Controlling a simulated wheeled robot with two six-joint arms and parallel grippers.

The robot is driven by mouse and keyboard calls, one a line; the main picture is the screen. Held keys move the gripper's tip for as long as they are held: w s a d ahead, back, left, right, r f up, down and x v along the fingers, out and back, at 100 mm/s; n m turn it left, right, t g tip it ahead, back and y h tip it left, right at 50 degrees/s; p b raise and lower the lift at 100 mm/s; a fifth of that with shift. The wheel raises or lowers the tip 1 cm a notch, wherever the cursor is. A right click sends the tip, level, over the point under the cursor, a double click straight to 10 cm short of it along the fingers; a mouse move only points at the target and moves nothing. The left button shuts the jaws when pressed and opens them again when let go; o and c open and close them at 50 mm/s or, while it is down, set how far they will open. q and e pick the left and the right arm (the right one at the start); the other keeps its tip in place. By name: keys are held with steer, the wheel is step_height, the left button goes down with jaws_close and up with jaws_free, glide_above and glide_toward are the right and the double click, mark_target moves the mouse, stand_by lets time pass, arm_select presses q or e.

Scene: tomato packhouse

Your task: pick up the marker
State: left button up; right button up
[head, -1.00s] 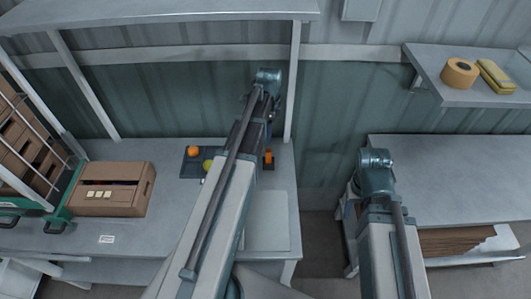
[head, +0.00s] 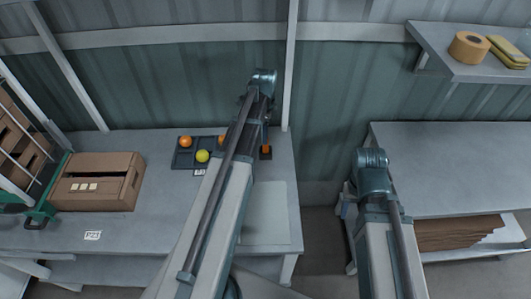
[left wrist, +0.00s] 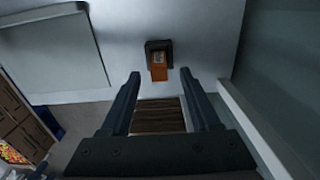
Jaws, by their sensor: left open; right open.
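A small orange piece in a dark square holder (head: 266,150) stands at the right back of the left table. It also shows as an orange block (left wrist: 159,66) in the left wrist view, just ahead of my fingertips. It is the only marker-like thing I see, and I cannot tell for sure that it is the marker. My left gripper (left wrist: 159,76) is open and empty, its fingers apart from the orange block, with one tip on either side of it in the picture. In the head view my arm mostly hides this gripper. My right gripper (head: 347,197) hangs mostly hidden under its wrist, away from the tables' contents.
A dark sectioned tray (head: 183,160) with orange and yellow fruit lies left of my left arm. A cardboard box (head: 125,190) stands further left. A pale flat board (head: 265,225) lies on the table front. A wall shelf (head: 465,70) holds tape. The right table top (head: 450,165) is clear.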

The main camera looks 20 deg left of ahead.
mark_target(266, 147)
arm_select(q)
steer(key=shift+f, duration=0.35)
step_height(266, 147, down, 5)
steer(key=b, duration=0.5)
steer(key=shift+d+f, duration=0.15)
jaws_close()
